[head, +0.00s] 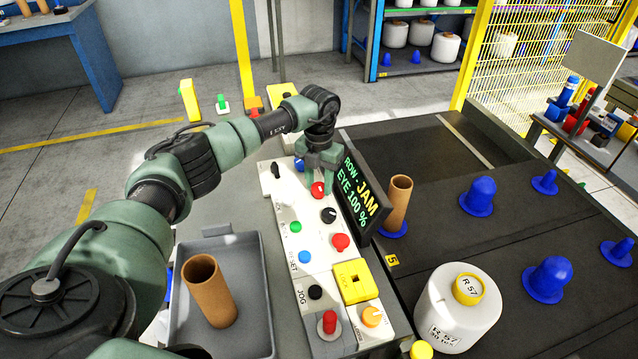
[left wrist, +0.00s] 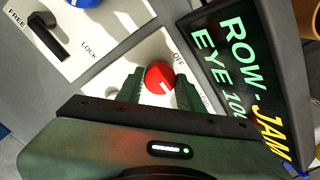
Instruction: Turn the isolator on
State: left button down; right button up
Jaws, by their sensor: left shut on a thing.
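The isolator is a red round knob (head: 318,189) on the upper part of the white control panel, with OFF printed beside it. It also shows in the left wrist view (left wrist: 160,75), between the two green fingers. My left gripper (head: 319,178) reaches down over the panel and is shut on this red knob. A short pale mark shows on the knob's face; I cannot tell its exact setting. The other label near the knob is partly hidden by a finger. My right gripper is not in view.
A display (head: 360,195) reading ROW - JAM, EYE 100 % stands close to the right of my gripper. A black FREE/LOCK lever (left wrist: 47,35) and other buttons share the panel. A grey tray (head: 255,290) with a brown tube (head: 210,290) lies left. A white bobbin (head: 458,315) stands right.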

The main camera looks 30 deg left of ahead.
aim_at(319, 186)
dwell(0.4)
pick_arm(q)
jog(key=c, duration=0.9)
grip_release()
notch_tip(319, 186, up, 8)
jog(key=shift+f+b, duration=0.1)
jog(key=shift+b, duration=0.3)
